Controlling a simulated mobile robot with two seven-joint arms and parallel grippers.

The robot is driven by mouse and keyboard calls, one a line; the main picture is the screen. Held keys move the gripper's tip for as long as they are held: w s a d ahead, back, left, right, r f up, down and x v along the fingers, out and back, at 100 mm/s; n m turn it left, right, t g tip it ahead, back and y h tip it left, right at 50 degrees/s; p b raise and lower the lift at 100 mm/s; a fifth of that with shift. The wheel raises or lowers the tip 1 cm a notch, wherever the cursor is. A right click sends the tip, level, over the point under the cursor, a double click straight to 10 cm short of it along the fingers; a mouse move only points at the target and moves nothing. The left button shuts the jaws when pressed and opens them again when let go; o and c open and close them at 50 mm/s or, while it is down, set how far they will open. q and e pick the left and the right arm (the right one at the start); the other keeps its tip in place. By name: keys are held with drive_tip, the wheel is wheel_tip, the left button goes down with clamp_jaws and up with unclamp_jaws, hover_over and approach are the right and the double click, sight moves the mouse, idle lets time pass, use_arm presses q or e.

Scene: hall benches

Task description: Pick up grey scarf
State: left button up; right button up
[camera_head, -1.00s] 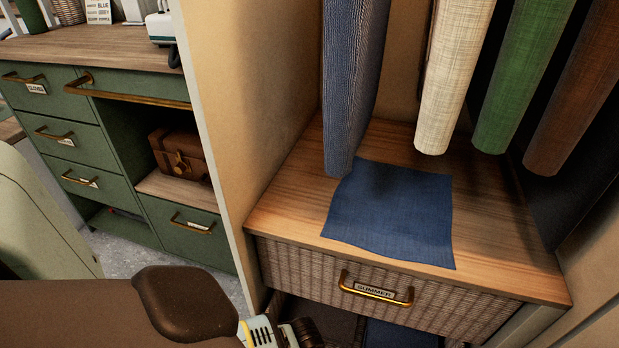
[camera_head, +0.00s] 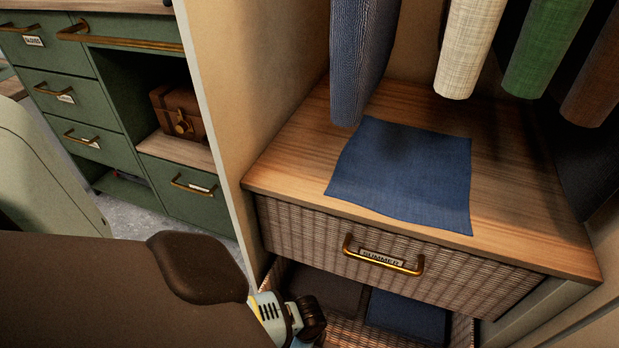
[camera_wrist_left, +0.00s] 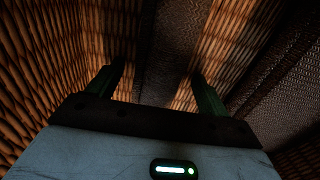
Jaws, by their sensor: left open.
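A dark grey-brown folded cloth (camera_head: 328,288), possibly the grey scarf, lies in the open lower wicker drawer (camera_head: 460,329). A dark blue folded cloth (camera_head: 408,314) lies to its right. In the left wrist view, my left gripper (camera_wrist_left: 156,82) is open inside the wicker drawer, its two dark green fingers apart. A dark woven cloth strip (camera_wrist_left: 172,55) shows beyond and between the fingers; I cannot tell contact. Another dark cloth (camera_wrist_left: 285,85) is at the right. In the head view my left arm comes from the lower left and its fingers are hidden. My right gripper is out of view.
The upper wicker drawer (camera_head: 290,228), labelled SUMMER, is shut above the open one. A blue cloth (camera_head: 405,175) lies on the wooden shelf (camera_head: 290,165). Several fabrics hang above, including a cream one (camera_head: 470,45). A partition (camera_head: 225,100) stands left, with green drawers (camera_head: 75,95) beyond.

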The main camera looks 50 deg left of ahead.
use_arm(q)
drive_tip(key=shift+r, duration=0.1)
drive_tip(key=c, duration=1.1)
drive_tip(key=shift+r, duration=0.1)
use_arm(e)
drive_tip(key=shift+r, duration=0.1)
